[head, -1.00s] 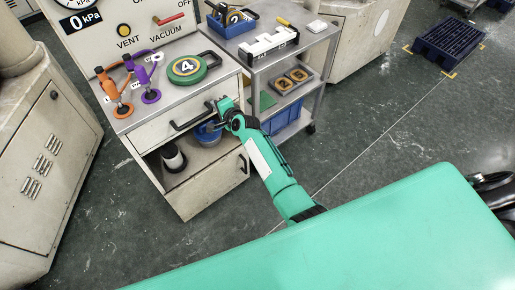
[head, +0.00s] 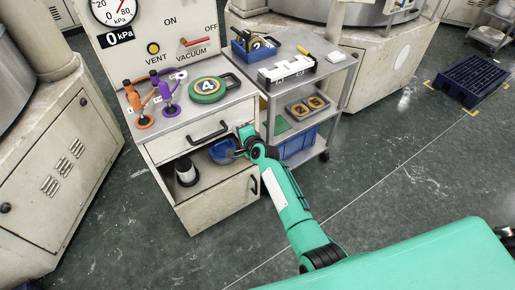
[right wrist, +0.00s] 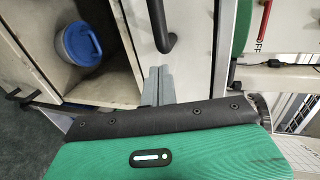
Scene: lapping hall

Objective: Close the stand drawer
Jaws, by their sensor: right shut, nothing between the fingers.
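The stand drawer (head: 172,147) is the pale front under the stand's grey top, with a black bar handle (head: 210,133). Its front looks flush or nearly flush with the stand; I cannot tell if a small gap is left. In the right wrist view the drawer front (right wrist: 192,75) and the handle (right wrist: 161,28) show close up. My right gripper (head: 237,153) is shut and empty, just below and right of the handle. In the right wrist view its grey fingertips (right wrist: 158,72) point at the drawer front, apart from the handle; contact with the front is unclear. My left gripper is out of view.
An open shelf below the drawer holds a blue-lidded tub (head: 222,151) and a black-and-white container (head: 185,173). A grey cart (head: 325,70) stands close on the right.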

